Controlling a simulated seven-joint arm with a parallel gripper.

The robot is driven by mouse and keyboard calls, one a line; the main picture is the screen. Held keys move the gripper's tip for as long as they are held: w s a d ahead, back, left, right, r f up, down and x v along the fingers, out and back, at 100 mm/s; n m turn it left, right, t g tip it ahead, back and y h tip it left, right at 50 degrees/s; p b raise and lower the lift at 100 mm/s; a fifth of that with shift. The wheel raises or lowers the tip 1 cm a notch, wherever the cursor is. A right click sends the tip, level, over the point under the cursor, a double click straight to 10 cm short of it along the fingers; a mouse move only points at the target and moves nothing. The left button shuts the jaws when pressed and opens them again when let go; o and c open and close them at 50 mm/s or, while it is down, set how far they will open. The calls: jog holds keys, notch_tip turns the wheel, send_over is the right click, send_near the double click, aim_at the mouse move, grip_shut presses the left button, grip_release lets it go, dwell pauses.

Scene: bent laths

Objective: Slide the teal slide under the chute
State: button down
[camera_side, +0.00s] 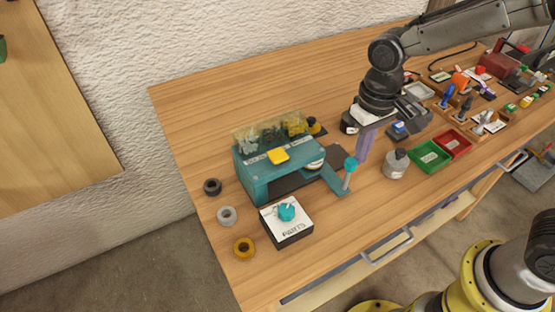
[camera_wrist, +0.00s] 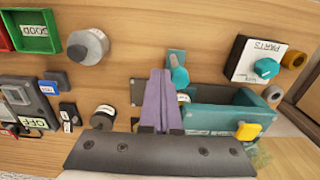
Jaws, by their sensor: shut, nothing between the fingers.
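The teal machine (camera_side: 258,182) stands on the bench with a clear bin of grey and yellow pieces on top. The teal slide (camera_side: 334,183) sticks out of its right side, with a post and a round teal knob (camera_side: 351,163). In the wrist view the knob (camera_wrist: 180,77) is just right of my fingertips. My gripper (camera_side: 362,157) has purple fingers, shut and empty, pointing down beside the knob. They also show in the wrist view (camera_wrist: 161,75). I cannot tell whether they touch the post. I cannot make out the chute clearly; the fingers hide part of the machine's side.
A PARTS box (camera_side: 288,232) with a teal knob stands in front of the machine. Several rings (camera_side: 227,215) lie to its left. The back left bench is clear.

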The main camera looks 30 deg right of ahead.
aim_at(348, 163)
jog(key=shift+a, duration=2.25)
jog(key=shift+d, duration=0.65)
jog(key=shift+r, duration=3)
jog(key=shift+d, duration=0.1)
